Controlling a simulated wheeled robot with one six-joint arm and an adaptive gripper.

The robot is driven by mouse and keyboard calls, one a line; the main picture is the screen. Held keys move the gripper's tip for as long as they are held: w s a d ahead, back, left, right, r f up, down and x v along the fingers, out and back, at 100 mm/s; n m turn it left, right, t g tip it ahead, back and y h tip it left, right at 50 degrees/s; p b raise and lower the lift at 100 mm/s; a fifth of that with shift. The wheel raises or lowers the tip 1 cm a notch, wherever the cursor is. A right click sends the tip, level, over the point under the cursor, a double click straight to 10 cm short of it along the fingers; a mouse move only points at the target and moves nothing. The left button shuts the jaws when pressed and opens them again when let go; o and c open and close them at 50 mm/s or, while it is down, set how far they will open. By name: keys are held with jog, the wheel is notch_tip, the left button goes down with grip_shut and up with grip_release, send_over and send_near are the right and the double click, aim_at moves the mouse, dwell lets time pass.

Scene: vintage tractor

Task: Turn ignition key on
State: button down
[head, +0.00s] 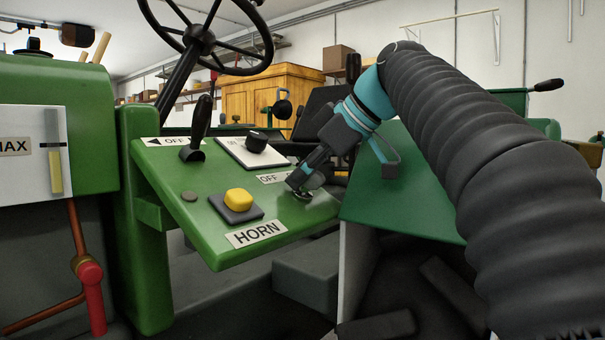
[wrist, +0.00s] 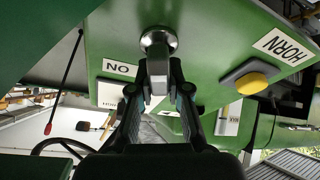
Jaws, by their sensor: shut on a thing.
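The ignition key (wrist: 155,78) sits in a round silver ignition switch (wrist: 158,41) on the sloping green panel (head: 188,197). My gripper (wrist: 158,85) is shut on the key, with one finger on each side of it. In the head view my gripper (head: 302,184) comes down onto the panel's right edge and hides most of the key. A white label (wrist: 119,68) beside the switch shows upside down in the wrist view and seems to read ON.
The yellow horn button (head: 238,199) with its HORN label (head: 257,233) is left of my gripper. A black lever (head: 198,130) and a black knob (head: 256,142) stand farther up the panel. The steering wheel (head: 203,40) is behind, and a green surface (head: 410,195) lies under my arm.

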jog(key=shift+f+m, duration=0.15)
jog(key=shift+m, duration=0.15)
jog(key=m, duration=0.2)
jog(key=m+t+p, duration=0.1)
jog(key=m, duration=0.1)
jog(key=m+h, duration=0.1)
jog(key=shift+w+d+m+t, duration=0.2)
jog(key=shift+d+m+t, duration=0.1)
jog(key=shift+m, duration=0.1)
jog(key=shift+w+d+f+m+t+h+p, duration=0.15)
jog(key=shift+m+h, duration=0.2)
jog(key=shift+m, duration=0.7)
jog(key=shift+w+f+m+t+h+p, duration=0.15)
jog(key=shift+m+h, duration=0.2)
jog(key=shift+m, duration=0.7)
jog(key=shift+s+r, duration=0.1)
